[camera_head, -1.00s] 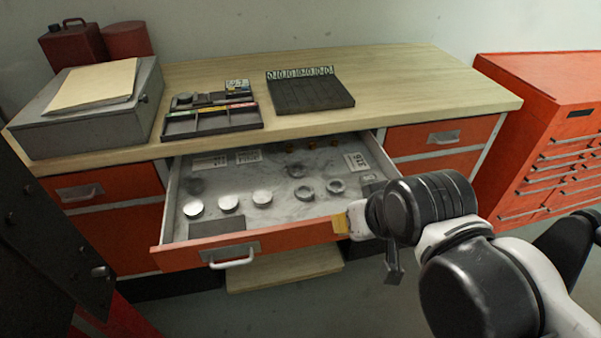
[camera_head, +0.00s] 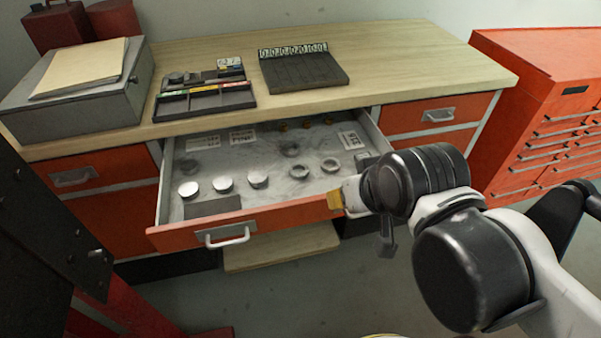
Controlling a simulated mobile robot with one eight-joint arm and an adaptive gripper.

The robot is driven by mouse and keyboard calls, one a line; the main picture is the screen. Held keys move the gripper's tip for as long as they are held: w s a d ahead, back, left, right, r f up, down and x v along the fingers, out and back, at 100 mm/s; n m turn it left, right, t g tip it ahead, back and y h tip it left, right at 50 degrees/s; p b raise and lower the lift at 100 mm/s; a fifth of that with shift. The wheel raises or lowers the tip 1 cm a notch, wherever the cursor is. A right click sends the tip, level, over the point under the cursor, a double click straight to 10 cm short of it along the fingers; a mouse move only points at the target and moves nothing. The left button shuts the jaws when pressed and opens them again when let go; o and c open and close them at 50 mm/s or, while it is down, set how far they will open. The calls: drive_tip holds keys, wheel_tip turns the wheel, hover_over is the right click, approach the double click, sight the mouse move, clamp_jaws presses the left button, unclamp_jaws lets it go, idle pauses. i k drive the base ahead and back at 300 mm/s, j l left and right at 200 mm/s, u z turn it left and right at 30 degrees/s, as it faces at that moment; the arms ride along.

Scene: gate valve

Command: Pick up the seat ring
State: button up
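Two grey rings lie flat in the open drawer (camera_head: 270,218): one ring (camera_head: 299,171) and, to its right, another ring (camera_head: 330,165). A darker round piece (camera_head: 290,149) lies behind them. I cannot tell which of these is the seat ring. My gripper (camera_head: 336,199) is at the drawer's front right edge, to the right of and nearer than the rings. Its yellowish tip shows, but the rest is hidden behind my arm's wrist, so its opening cannot be made out. Nothing is seen held in it.
Several pale discs (camera_head: 223,184) lie left of the rings, and small orange-brown pieces (camera_head: 306,123) at the drawer's back. The bench top (camera_head: 400,75) holds a dark slotted rack (camera_head: 303,72), a parts tray (camera_head: 205,99) and a grey box (camera_head: 75,100). A red cabinet (camera_head: 540,110) stands right.

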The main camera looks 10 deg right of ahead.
sight(326, 160)
drive_tip(key=i+j, duration=0.25)
drive_tip(key=j, duration=0.15)
drive_tip(key=i+j+z, duration=0.1)
drive_tip(key=j, duration=0.25)
drive_tip(key=i+j, duration=0.35)
